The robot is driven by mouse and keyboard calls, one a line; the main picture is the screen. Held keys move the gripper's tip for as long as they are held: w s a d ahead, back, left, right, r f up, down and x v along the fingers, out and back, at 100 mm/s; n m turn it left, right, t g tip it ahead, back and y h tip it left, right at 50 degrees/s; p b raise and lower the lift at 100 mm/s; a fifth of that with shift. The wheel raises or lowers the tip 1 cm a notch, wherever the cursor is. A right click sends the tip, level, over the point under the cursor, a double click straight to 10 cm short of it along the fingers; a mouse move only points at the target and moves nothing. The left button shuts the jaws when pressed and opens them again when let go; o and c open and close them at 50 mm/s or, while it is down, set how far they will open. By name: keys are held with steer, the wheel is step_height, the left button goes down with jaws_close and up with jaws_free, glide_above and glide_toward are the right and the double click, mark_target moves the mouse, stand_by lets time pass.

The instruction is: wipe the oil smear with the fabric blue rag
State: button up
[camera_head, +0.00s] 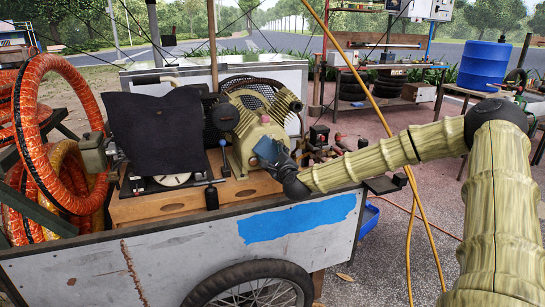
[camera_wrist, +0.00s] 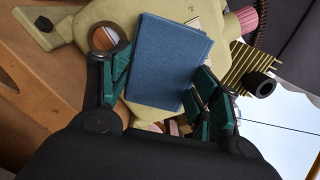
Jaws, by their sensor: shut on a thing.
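The fabric blue rag (camera_wrist: 165,62) is a flat, folded-looking blue piece between the green fingers of my gripper (camera_wrist: 160,82) in the wrist view. My gripper is shut on it. In the head view my gripper (camera_head: 275,164) is at the right side of the beige compressor (camera_head: 247,135), and the rag (camera_head: 267,149) shows small and dark blue there. The rag overlaps the beige body in both views; I cannot tell whether it touches. I cannot pick out the oil smear in either view.
The compressor sits on a wooden base (camera_head: 160,207) in a grey cart (camera_head: 180,262) with a blue paint patch. A dark cloth (camera_head: 155,130) hangs to its left. Orange hoses (camera_head: 65,180) crowd the far left. A yellow cable (camera_head: 409,200) runs near my arm.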

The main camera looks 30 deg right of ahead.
steer(key=shift+w, duration=0.1)
steer(key=shift+d, duration=0.15)
steer(key=shift+s+d, duration=0.25)
steer(key=shift+d, duration=0.95)
steer(key=shift+s+d, duration=0.3)
steer(key=shift+d, duration=0.9)
steer(key=shift+s+d, duration=0.25)
steer(key=shift+d, duration=0.95)
steer(key=shift+a+r+b, duration=0.1)
steer(key=shift+b, duration=0.25)
